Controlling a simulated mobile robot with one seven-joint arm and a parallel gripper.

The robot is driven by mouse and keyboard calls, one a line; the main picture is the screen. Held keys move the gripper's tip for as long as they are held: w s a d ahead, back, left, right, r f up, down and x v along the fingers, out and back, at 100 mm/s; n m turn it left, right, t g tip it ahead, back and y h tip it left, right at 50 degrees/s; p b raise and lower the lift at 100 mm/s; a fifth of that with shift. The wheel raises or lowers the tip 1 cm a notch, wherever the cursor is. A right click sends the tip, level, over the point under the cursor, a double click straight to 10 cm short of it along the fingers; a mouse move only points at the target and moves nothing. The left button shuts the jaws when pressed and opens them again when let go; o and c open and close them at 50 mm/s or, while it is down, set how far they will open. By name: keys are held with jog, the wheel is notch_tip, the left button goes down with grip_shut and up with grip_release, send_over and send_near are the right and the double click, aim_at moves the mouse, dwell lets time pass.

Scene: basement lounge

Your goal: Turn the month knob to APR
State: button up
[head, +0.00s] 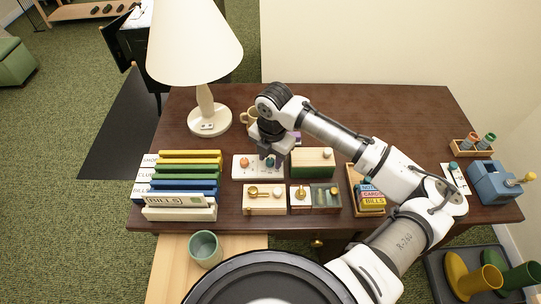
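A white panel (258,174) lies on the dark desk, below my gripper. It has an orange knob (244,162) on its left and a teal knob (270,162) on its right. Which one is the month knob cannot be read at this size, and no month marks are legible. My gripper (270,155) points down right over the teal knob, with its fingertips at or just above it. The fingers and wrist partly hide that knob. I cannot tell whether the fingers touch it or whether they are open or shut.
A lamp (205,110) and a mug (249,117) stand behind. Coloured folders (187,185) stand left. A green-fronted wooden box (312,163), a wooden box with brass parts (264,199) and a card box (369,198) crowd nearby. The desk's back right (400,110) is clear.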

grip_shut()
jog(key=m, duration=0.4)
jog(key=shift+m, duration=2.3)
jog(key=shift+p, duration=0.3)
jog(key=shift+o, duration=1.3)
grip_release()
